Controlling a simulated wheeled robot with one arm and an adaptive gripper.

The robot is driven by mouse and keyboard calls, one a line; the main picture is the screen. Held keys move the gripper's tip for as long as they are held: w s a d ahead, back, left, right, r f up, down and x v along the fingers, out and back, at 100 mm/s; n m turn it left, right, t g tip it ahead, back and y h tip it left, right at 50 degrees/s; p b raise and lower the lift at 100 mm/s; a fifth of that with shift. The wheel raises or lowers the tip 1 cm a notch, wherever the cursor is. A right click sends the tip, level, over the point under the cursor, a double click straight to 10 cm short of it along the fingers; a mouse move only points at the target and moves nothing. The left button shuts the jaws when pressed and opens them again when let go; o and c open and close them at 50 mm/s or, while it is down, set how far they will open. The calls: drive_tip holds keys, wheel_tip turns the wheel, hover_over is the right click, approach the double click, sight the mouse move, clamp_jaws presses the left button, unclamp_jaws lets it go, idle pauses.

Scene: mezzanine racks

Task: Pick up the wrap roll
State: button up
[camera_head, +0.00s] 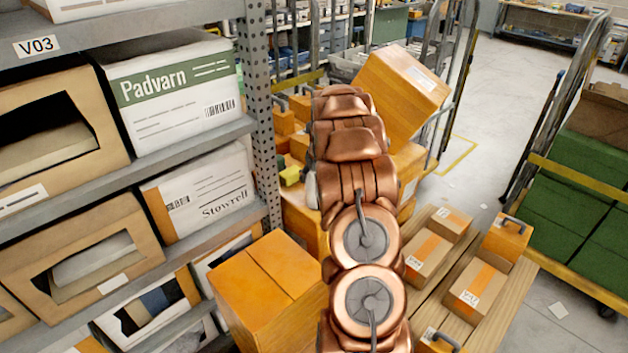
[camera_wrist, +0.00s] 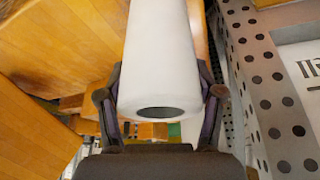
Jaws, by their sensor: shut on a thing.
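The wrap roll (camera_wrist: 160,60) is a white cylinder with a dark hollow core at its near end. It fills the upper middle of the wrist view and runs away from the camera. My gripper (camera_wrist: 160,100) has one dark finger on each side of the roll and is shut on it. In the head view my copper-coloured arm reaches up the middle of the picture and hides the gripper and most or all of the roll. Whether the roll touches anything beyond the gripper cannot be told.
A perforated rack post (camera_head: 262,110) stands left of my arm, beside shelves with white Padvarn (camera_head: 175,95) and Stowrell (camera_head: 197,192) boxes. Orange cartons (camera_head: 400,92) surround the arm's far end. A wooden pallet (camera_head: 420,300) with small boxes lies right. The floor (camera_head: 500,120) beyond is largely clear.

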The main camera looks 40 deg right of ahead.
drive_tip(key=s+a+r+b, duration=0.4)
drive_tip(key=s+a+b, duration=0.2)
drive_tip(key=s+a, duration=0.4)
drive_tip(key=shift+s+a+b, duration=0.3)
drive_tip(key=shift+s+a, duration=0.05)
drive_tip(key=shift+a, duration=0.6)
drive_tip(key=shift+r, duration=0.1)
drive_tip(key=o, duration=0.8)
drive_tip(key=c, duration=0.6)
drive_tip(key=shift+o, duration=0.2)
